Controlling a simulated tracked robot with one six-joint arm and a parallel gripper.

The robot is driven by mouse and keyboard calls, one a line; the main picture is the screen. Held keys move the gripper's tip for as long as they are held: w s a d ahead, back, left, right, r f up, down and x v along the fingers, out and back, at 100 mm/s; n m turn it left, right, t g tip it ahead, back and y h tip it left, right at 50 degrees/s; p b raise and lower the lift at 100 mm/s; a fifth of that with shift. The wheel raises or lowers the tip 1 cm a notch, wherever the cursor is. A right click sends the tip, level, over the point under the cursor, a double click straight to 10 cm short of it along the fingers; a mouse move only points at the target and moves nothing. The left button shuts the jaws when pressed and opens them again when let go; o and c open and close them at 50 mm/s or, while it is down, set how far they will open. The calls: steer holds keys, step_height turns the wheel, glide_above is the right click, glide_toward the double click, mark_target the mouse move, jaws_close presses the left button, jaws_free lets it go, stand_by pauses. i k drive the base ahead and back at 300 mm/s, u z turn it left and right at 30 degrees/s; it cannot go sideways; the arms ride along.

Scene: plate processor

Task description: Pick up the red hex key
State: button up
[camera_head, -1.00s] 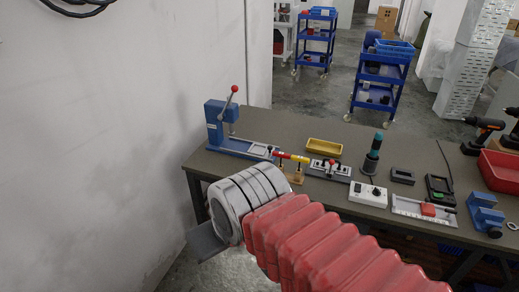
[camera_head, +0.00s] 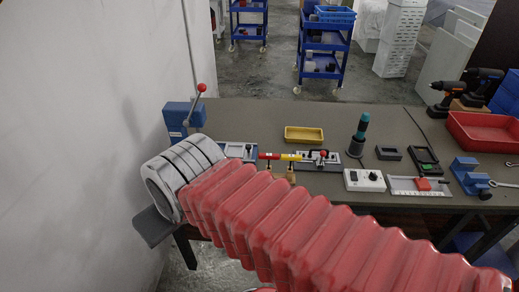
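A small red bar, which looks like the red hex key (camera_head: 268,156), lies level on a little wooden stand on the workbench (camera_head: 352,116). A yellow bar (camera_head: 291,157) lies end to end with it on the right. My red-sleeved arm reaches from the lower right to the lower left. A grey flat part of my gripper (camera_head: 152,227) shows beyond the silver wrist, in front of the bench's left end and well short of the stand. The wrist hides the rest, so its fingers cannot be made out.
A blue lever press (camera_head: 180,118) stands at the bench's left end by the wall. A yellow tray (camera_head: 304,134) is behind the stand. A slide fixture (camera_head: 318,158), a dark teal-topped tool (camera_head: 359,136) and a white control box (camera_head: 364,180) are to the right. A red bin (camera_head: 485,131) is at far right.

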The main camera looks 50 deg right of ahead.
mark_target(268, 157)
steer(key=z, duration=0.3)
steer(key=i, duration=0.95)
steer(key=z, duration=0.45)
